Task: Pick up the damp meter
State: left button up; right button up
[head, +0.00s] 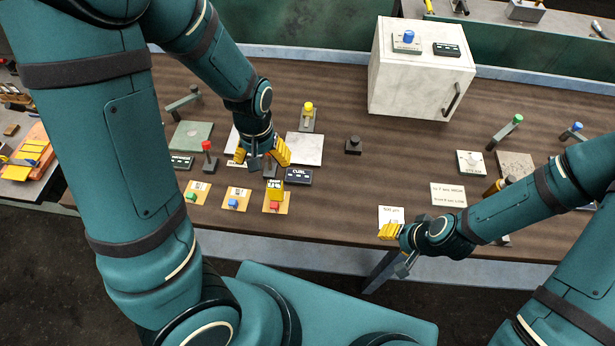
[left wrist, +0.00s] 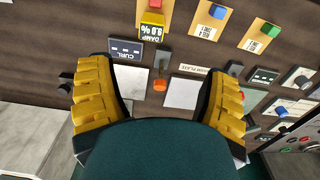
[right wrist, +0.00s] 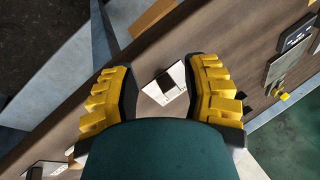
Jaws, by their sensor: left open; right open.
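The damp meter (head: 275,188) is a small yellow block standing by a red button (head: 274,205) on an orange pad. In the left wrist view the meter (left wrist: 151,29) shows a dark display reading "DAMP 9.0 %", near the top, ahead of the fingers. My left gripper (head: 262,161) is open and empty above the table, just behind the meter; its yellow fingers (left wrist: 158,82) frame the left wrist view with the meter beyond them. My right gripper (head: 393,242) is open and empty at the table's front edge, over a white card (right wrist: 165,86), well to the right of the meter.
A dark "CURL" display (head: 299,176) stands right beside the meter. Pads with a blue button (head: 234,203) and a green button (head: 192,196) lie to its left. A red-topped lever (head: 208,158) rises nearby. A white cabinet (head: 421,72) stands at the back. The table's middle front is clear.

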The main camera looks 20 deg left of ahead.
aim_at(275, 184)
jog(key=shift+w+d+r, duration=0.3)
jog(key=shift+d, duration=0.3)
pick_arm(q)
jog(key=f, duration=0.5)
jog(key=w+f+b, duration=0.1)
jog(key=f, duration=0.1)
jog(key=shift+d+f, duration=0.15)
jog(key=shift+d, duration=0.15)
pick_arm(e)
jog(key=shift+s+a+f, duration=0.1)
jog(key=shift+f, duration=0.6)
pick_arm(q)
jog(key=f, duration=0.4)
jog(key=shift+s+d+f+b, duration=0.2)
jog(key=shift+s+d+b, duration=0.1)
jog(key=shift+d, duration=0.1)
pick_arm(e)
jog(key=shift+f, duration=0.2)
pick_arm(q)
jog(key=shift+f, duration=0.45)
grip_shut()
